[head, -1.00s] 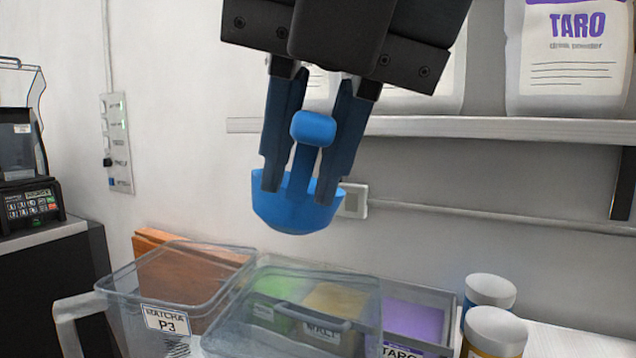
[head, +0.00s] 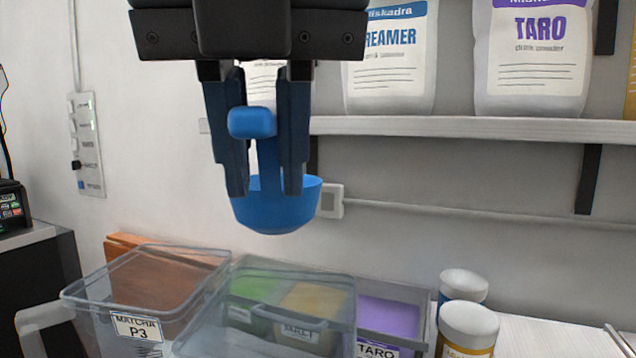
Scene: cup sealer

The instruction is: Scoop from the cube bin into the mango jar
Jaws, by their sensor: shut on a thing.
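My gripper (head: 265,190) is shut on the handle of a blue scoop (head: 275,210). It holds the scoop in the air, bowl down in the picture, above the bins. I cannot see into the bowl. Clear bins stand below; the left one (head: 95,300) has a label reading MATCHA P3. I cannot tell which bin is the cube bin. Two white-lidded jars (head: 468,330) (head: 462,285) stand at the lower right; their labels are not readable, so I cannot tell whether one is the mango jar.
A shelf (head: 470,127) with powder bags (head: 533,60) runs along the wall. White counter (head: 550,335) is free right of the jars.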

